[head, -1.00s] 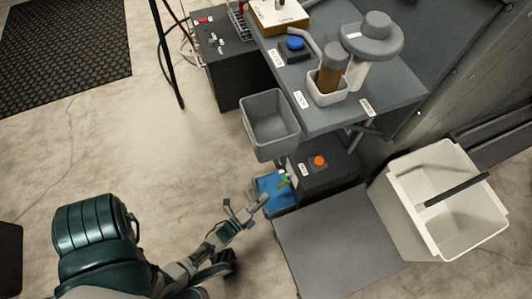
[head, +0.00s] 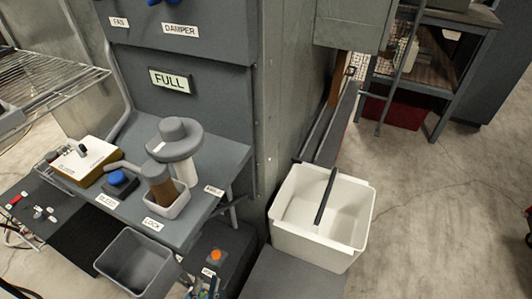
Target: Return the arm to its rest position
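My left gripper (head: 203,292) shows only as a small part at the bottom edge, below the black box with the orange button (head: 216,256). Its fingers are cut off by the frame, so I cannot tell whether it is open or holds anything. The rest of the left arm is out of view. My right gripper is not in view.
A grey bin (head: 136,262) hangs at the front of the grey bench (head: 213,158). The bench carries a blue button (head: 118,178), a brown cylinder in a white cup (head: 160,187) and a grey-capped white post (head: 182,140). A white tub (head: 322,217) stands right.

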